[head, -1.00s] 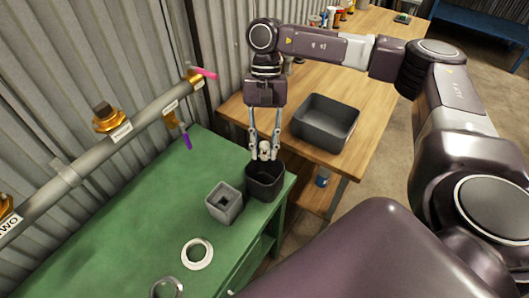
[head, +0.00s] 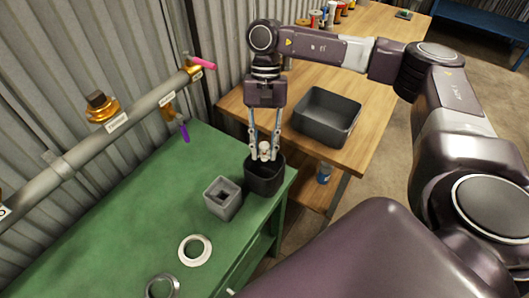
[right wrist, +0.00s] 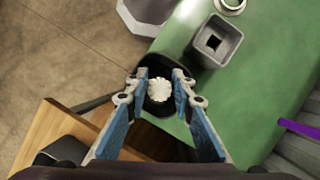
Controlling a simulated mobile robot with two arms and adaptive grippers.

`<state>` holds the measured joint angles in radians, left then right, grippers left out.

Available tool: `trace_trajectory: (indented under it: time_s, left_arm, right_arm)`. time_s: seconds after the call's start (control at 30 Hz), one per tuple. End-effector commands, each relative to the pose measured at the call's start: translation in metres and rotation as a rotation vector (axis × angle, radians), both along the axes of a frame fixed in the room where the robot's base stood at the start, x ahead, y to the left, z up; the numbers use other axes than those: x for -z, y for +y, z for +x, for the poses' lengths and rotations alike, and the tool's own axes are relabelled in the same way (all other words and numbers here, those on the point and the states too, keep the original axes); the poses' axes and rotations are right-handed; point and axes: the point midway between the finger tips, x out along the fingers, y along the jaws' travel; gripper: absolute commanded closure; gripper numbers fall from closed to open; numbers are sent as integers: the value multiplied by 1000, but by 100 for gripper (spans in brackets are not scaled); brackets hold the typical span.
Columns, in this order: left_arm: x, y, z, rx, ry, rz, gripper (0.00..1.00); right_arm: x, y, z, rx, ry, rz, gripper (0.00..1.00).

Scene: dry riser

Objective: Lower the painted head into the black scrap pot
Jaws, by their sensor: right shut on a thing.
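The black scrap pot (head: 264,180) stands on the green bench near its right edge. My right gripper (head: 264,154) points straight down over the pot's mouth and is shut on a small whitish piece, the painted head (head: 264,147). In the right wrist view the head (right wrist: 159,90) sits between the fingertips (right wrist: 160,92), with the dark inside of the pot (right wrist: 155,66) around it. The fingertips are at about rim height; how deep the head sits is hard to tell. My left gripper is not in view.
A grey square block with a hole (head: 222,197) stands close left of the pot. A white ring (head: 195,250) and a metal ring (head: 162,287) lie nearer. A grey bin (head: 326,117) sits on the wooden table (head: 375,68). A pipe (head: 120,122) runs along the wall.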

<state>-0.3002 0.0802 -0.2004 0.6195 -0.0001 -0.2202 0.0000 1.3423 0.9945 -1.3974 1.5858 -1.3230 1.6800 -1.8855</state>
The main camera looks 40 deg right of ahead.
Motion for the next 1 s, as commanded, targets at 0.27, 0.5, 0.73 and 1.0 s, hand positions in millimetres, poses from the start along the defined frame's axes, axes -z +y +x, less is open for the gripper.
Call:
trace_trajectory:
  time_s: [0.27, 0.5, 0.73, 1.0]
  left_arm:
    - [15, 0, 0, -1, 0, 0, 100]
    - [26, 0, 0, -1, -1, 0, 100]
    - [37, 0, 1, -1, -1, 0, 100]
    - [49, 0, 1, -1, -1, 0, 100]
  right_arm:
    - [16, 0, 0, 0, -1, 1, 100]
    - [29, 0, 0, 0, 1, 1, 100]
    - [40, 0, 0, 0, -1, 1, 100]
    - [54, 0, 0, 0, 0, 0, 100]
